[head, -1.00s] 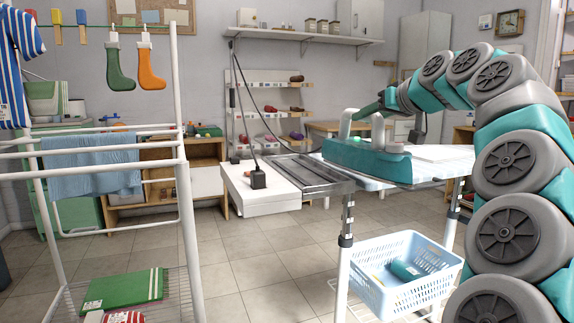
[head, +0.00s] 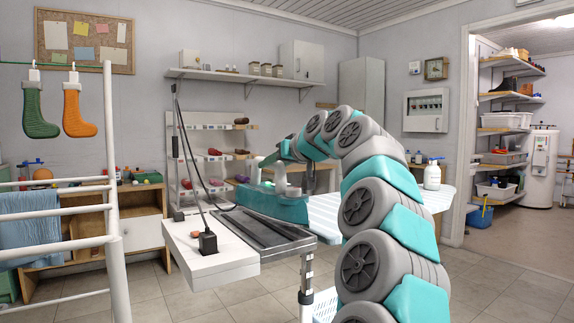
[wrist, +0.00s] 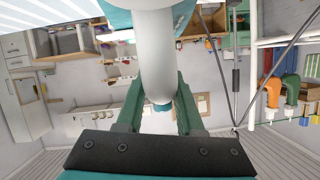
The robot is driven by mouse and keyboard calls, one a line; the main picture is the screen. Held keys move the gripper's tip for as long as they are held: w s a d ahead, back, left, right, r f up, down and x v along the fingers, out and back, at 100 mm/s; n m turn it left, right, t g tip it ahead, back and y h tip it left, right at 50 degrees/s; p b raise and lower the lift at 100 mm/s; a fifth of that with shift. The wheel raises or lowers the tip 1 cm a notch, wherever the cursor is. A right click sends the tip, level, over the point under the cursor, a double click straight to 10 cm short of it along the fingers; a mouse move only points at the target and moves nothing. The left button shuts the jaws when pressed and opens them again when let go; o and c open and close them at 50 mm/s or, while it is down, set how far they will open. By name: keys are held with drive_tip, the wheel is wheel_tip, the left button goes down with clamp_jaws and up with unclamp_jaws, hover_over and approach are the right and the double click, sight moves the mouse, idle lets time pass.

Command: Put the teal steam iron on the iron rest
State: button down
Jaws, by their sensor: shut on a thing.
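The teal steam iron (head: 272,207) has a pale handle and is at the far side of the ironing board's left end. In the head view it overlaps the back edge of the iron rest (head: 262,234), a dark metal tray. I cannot tell whether the iron touches the rest or hangs above it. My gripper (head: 277,160) is shut on the iron's handle; its green fingers (wrist: 160,106) stand on both sides of the pale handle (wrist: 155,60) in the wrist view. The iron's sole is hidden.
A white ledge with a black socket (head: 208,241) and a cord on a pole adjoins the rest. The striped ironing board (head: 325,215) extends right behind my arm; a white bottle (head: 432,175) stands beyond. A white drying rack (head: 110,200) stands left. Floor at right is open.

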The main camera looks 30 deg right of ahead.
drive_tip(key=p, duration=0.1)
hover_over(251, 187)
drive_tip(key=shift+w+f, duration=0.15)
drive_tip(key=shift+f, duration=1.85)
drive_tip(key=c, duration=0.5)
unclamp_jaws()
drive_tip(key=shift+f, duration=0.1)
drive_tip(key=shift+c, duration=0.2)
drive_tip(key=b+v, duration=0.1)
drive_tip(key=v, duration=1.1)
drive_tip(key=shift+d+b, duration=0.1)
drive_tip(key=shift+b, duration=0.25)
